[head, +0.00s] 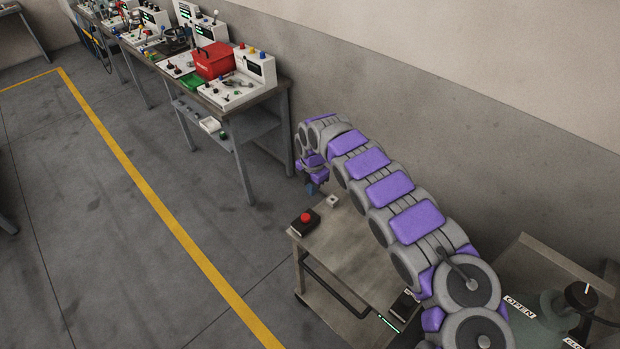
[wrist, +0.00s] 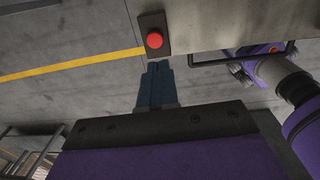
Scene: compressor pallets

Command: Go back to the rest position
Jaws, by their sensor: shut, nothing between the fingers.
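My gripper (head: 313,188) hangs at the end of my purple and grey arm, over the far end of a small grey cart (head: 352,262) in the head view. In the wrist view, the blue fingers of my gripper (wrist: 158,68) are shut together with nothing between them. Their tips point toward a red push button on a dark box (wrist: 154,40). The same red button (head: 306,217) sits on the cart's far left corner in the head view. I cannot tell the exact gap between fingertips and button.
A long workbench (head: 262,95) with a red toolbox (head: 213,61) and control panels stands along the wall at upper left. A small white block (head: 333,201) is on the cart. An OPEN-labelled station (head: 519,307) is at lower right. The floor left of the cart is clear, with a yellow line (head: 150,186).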

